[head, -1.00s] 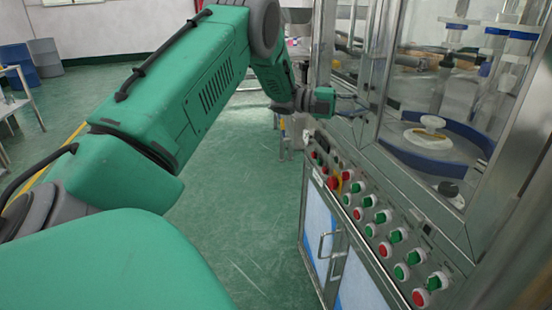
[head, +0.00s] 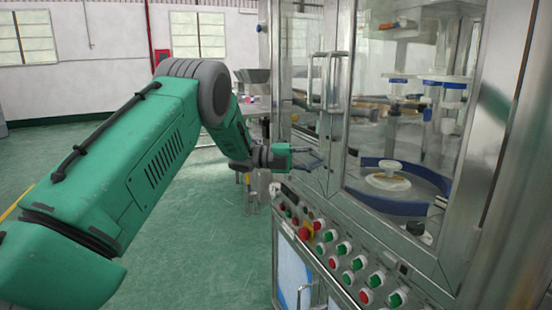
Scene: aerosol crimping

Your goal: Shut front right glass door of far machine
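The machine (head: 440,250) with glass walls and a steel frame fills the right side of the head view. Two upright door handles show close together on its glass front: a left handle (head: 311,80) and a right handle (head: 335,82). The glass door with the right handle stands close to its neighbour; I cannot tell whether it is fully shut. My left gripper (head: 319,160) is at the machine's front, below the handles and above the button panel. Its dark fingers look apart, with nothing seen between them. Contact with the door is unclear. My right gripper is out of view.
A blue curved guide (head: 395,204) is behind the glass. A metal table (head: 252,112) stands behind my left arm. Green floor (head: 215,245) is clear on the left.

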